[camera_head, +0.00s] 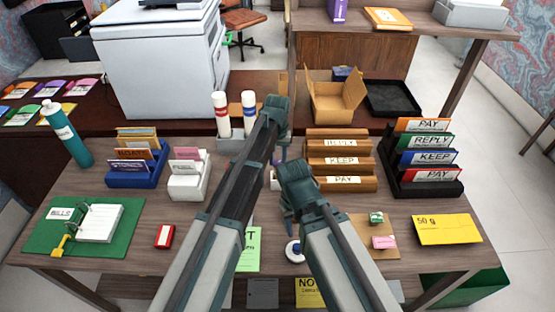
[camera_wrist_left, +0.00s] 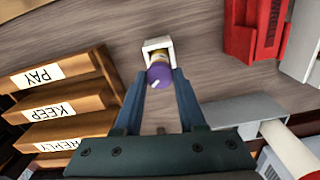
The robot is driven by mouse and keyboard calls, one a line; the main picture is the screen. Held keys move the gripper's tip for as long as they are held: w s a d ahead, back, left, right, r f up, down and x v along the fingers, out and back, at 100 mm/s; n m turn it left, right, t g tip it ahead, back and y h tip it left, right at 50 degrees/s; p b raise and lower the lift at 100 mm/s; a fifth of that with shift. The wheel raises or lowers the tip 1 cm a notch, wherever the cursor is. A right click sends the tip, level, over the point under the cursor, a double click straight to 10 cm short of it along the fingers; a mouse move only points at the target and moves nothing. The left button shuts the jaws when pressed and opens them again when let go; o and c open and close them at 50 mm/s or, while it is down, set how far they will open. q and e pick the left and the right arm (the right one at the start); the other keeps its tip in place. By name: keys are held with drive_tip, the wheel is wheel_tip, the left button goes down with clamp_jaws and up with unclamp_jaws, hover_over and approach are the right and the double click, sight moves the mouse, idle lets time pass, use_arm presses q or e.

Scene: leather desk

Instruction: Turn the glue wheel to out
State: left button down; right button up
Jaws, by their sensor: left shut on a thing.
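In the left wrist view the glue's purple wheel (camera_wrist_left: 158,76) faces the camera, with a short white mark on it. A yellow band (camera_wrist_left: 160,57) shows behind it, and a white square holder (camera_wrist_left: 157,43) stands around its far part. My left gripper (camera_wrist_left: 160,84) is shut on the wheel, one finger on each side. In the head view my left gripper (camera_head: 279,155) points down at the desk's middle and mostly hides the glue. Any out label is not readable. My right gripper (camera_head: 297,205) is in front of it, its fingers unclear.
Wooden sorters (camera_head: 340,163) stand right of the left gripper. Two tall glue-like bottles (camera_head: 221,115) stand in a grey stand to its left. A white card holder (camera_head: 189,180) and red box (camera_head: 165,236) are further left. A blue-white round item (camera_head: 294,250) lies near the front.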

sight(277, 162)
use_arm(q)
drive_tip(key=shift+n, duration=2.8)
idle(1.4)
drive_tip(key=shift+c, duration=2.2)
unclamp_jaws()
drive_tip(key=shift+r, duration=0.15)
use_arm(e)
drive_tip(key=shift+r, duration=0.15)
use_arm(q)
wheel_tip(277, 162, up, 14)
drive_tip(key=p, duration=1.3)
drive_tip(key=shift+f+p, duration=0.25)
drive_tip(key=shift+p, duration=0.15)
use_arm(e)
wheel_tip(277, 162, up, 14)
drive_tip(key=shift+f, duration=0.2)
